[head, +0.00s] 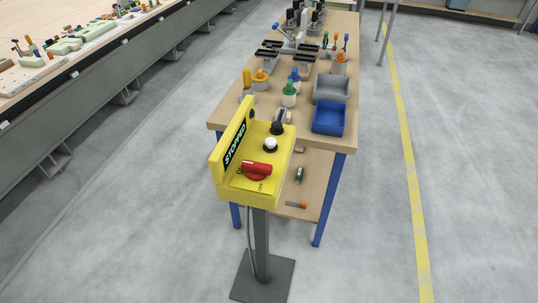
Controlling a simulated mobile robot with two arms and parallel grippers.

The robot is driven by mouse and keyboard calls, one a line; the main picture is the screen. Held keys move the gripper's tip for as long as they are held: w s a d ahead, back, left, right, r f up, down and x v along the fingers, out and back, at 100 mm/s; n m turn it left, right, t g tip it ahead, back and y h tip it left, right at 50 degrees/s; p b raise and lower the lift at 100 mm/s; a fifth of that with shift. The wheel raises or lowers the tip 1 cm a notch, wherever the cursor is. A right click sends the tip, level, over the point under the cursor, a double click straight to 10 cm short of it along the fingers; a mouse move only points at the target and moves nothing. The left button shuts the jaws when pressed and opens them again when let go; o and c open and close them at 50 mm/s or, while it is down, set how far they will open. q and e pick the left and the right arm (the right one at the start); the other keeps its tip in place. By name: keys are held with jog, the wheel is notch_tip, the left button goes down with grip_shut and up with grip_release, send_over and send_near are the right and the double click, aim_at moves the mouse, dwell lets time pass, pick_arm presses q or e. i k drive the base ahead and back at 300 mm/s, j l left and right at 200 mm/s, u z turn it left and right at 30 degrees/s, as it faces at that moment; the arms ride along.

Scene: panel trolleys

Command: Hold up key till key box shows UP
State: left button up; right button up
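The yellow key box (221,188) stands on a grey post in the middle of the head view. Its upright panel carries a dark display (235,144) that reads STOPPED. On its sloped top are a red rotary switch (257,169) near the front, a white round key (270,144) behind it, and a black round key (277,128) farthest back. Lettering by the red switch includes OFF; I cannot read which round key is marked up. Neither of my grippers is in view, and nothing touches the box.
A wooden workbench (220,116) with blue legs stands right behind the box, holding a blue bin (328,118), a grey bin (331,89) and several tools. A long bench (110,55) runs along the left. A yellow floor line (410,165) runs on the right; the floor around is clear.

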aim_at(270, 142)
jog(key=k+l+u, duration=0.1)
jog(key=l+u, duration=0.15)
jog(key=l, duration=0.15)
jog(key=k+l+u, duration=0.2)
jog(key=l, duration=0.15)
jog(key=l+u, duration=0.25)
jog(key=l, duration=0.15)
jog(key=k+l+u, duration=0.25)
jog(key=i+l, duration=0.05)
jog(key=l, duration=0.05)
